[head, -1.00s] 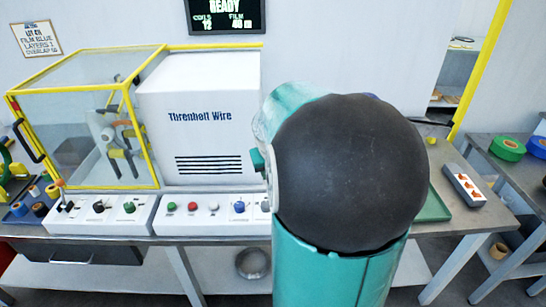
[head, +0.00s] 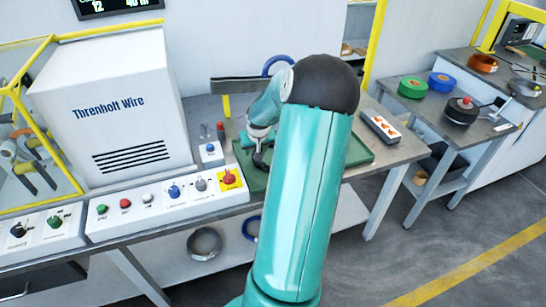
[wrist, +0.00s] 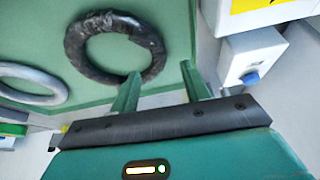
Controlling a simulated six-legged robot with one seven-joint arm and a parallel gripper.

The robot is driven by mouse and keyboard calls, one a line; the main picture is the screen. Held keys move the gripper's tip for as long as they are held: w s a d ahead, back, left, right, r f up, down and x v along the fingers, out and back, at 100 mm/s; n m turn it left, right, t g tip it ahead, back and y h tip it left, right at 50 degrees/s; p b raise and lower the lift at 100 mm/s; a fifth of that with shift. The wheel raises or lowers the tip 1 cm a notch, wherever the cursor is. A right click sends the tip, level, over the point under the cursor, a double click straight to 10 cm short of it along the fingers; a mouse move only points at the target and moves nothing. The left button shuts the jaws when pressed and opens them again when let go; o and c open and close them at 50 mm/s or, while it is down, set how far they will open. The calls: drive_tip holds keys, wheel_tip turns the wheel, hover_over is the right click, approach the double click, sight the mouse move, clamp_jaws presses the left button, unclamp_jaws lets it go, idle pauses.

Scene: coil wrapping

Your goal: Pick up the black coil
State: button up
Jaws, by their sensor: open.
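The black coil (wrist: 74,45) is a wrapped dark ring lying on a green tray (wrist: 180,15) in the wrist view. My gripper (wrist: 162,82) is open and empty, with its two fingers apart at the coil's near right edge. The left finger's tip overlaps the ring's lower rim in the picture; I cannot tell if it touches. In the head view my gripper (head: 261,153) hangs low over the green tray (head: 249,182), and the black coil is mostly hidden there by my arm.
A grey coil (wrist: 22,70) lies left of the black one. A control box with a blue knob (wrist: 240,60) stands close to the right finger. In the head view, the wire machine (head: 110,110) is at left, a grey box with orange marks (head: 381,126) at right.

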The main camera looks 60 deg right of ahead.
drive_tip(key=x, duration=0.6)
drive_tip(key=shift+s+f, duration=0.2)
drive_tip(key=shift+f, duration=0.1)
drive_tip(key=shift+r, duration=0.1)
clamp_jaws()
